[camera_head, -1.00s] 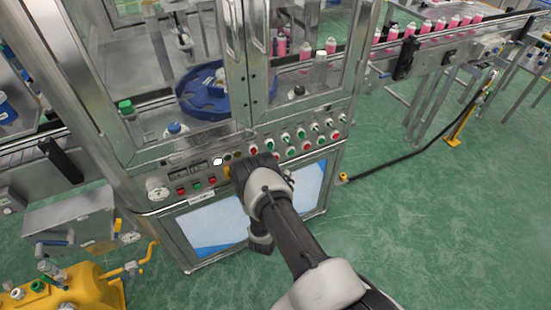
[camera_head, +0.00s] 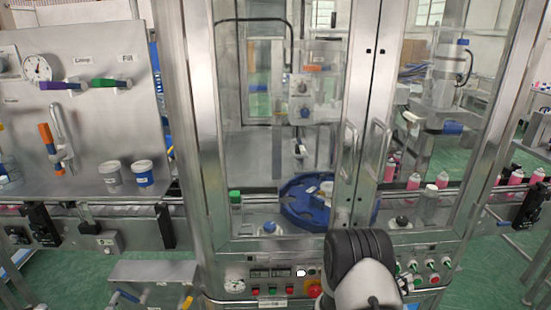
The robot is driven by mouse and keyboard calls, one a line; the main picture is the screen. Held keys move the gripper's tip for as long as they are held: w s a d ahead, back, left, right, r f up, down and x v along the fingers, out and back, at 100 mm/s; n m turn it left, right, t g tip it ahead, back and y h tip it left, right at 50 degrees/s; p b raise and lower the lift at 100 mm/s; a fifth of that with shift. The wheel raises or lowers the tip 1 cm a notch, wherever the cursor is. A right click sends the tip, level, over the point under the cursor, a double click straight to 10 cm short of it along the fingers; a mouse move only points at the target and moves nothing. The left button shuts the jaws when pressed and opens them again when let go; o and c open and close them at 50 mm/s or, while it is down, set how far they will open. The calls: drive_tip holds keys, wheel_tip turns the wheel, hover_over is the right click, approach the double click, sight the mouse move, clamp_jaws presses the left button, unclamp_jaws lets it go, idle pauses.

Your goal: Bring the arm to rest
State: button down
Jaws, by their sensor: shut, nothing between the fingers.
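My arm (camera_head: 362,272) rises from the bottom edge, right of the middle, in the head camera view. Its dark rounded joint and white link stand in front of the machine's button panel and hide part of it. My gripper cannot be made out in this view; its fingers do not show. Nothing is seen held by the arm.
The glass-doored crimping machine (camera_head: 207,150) fills the middle, with a blue round turntable (camera_head: 300,205) inside. Its button panel (camera_head: 270,280) is close to my arm. Pink cans (camera_head: 413,182) line the conveyor at right. A gauge panel (camera_head: 85,115) stands at left.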

drive_tip(key=s+a+r+m+g+y, duration=0.1)
drive_tip(key=s+r+m+g+y, duration=0.4)
drive_tip(key=s+r+m+g, duration=0.75)
drive_tip(key=s+a+r+m+t+y, duration=0.4)
drive_tip(key=s+a+m+t+y, duration=0.1)
drive_tip(key=s+a, duration=0.4)
drive_tip(key=s+a+r+m+t+y, duration=0.5)
drive_tip(key=s+a+m+y, duration=0.2)
drive_tip(key=a+m, duration=0.3)
drive_tip(key=s+a, duration=0.1)
drive_tip(key=a, duration=0.1)
drive_tip(key=shift+s+a+t, duration=0.35)
drive_tip(key=c, duration=2.3)
unclamp_jaws()
